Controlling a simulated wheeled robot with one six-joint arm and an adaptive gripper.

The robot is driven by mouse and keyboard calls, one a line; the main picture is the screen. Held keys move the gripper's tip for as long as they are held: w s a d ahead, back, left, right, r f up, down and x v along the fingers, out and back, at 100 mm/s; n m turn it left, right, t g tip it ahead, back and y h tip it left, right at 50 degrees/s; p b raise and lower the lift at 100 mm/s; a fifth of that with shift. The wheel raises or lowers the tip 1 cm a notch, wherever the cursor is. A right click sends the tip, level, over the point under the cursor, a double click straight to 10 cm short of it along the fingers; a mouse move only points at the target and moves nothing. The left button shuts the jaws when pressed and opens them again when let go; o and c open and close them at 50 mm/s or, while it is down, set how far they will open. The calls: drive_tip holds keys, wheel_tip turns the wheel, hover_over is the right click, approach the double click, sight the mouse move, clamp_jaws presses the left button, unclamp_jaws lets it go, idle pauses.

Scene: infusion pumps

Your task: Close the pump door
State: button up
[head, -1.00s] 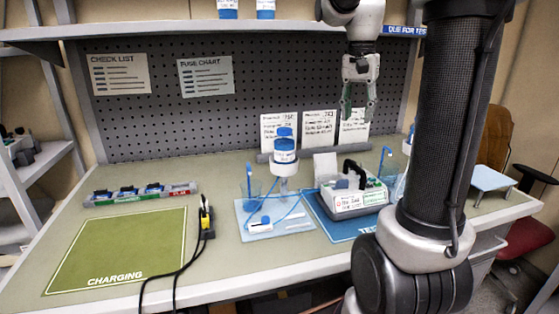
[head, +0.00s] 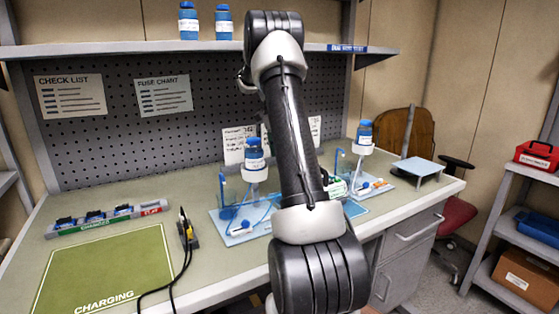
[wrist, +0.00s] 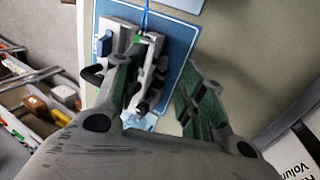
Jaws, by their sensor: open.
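The pump (head: 337,188) is mostly hidden behind my arm in the head view, with only a green and white bit showing. In the wrist view the grey-white pump (wrist: 118,36) lies on a blue mat (wrist: 180,32), partly covered by my left finger. A narrow grey part with a green spot stands along its right side; I cannot tell for sure whether this is the door or how far it is open. My gripper (wrist: 158,80) is open and empty, its green-padded fingers spread over the pump's right side and the mat. My gripper is hidden in the head view.
Stands with blue-capped bottles (head: 254,153) (head: 364,132) are on both sides of my arm. A green charging mat (head: 105,270), a charger strip (head: 105,220) and a yellow-black plug (head: 188,232) with cables lie at left. The pegboard (head: 120,145) and shelf (head: 130,48) bound the back.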

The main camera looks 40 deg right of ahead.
drive_tip(key=shift+x, duration=1.85)
drive_tip(key=shift+c, duration=0.4)
clamp_jaws()
drive_tip(key=shift+r, duration=0.1)
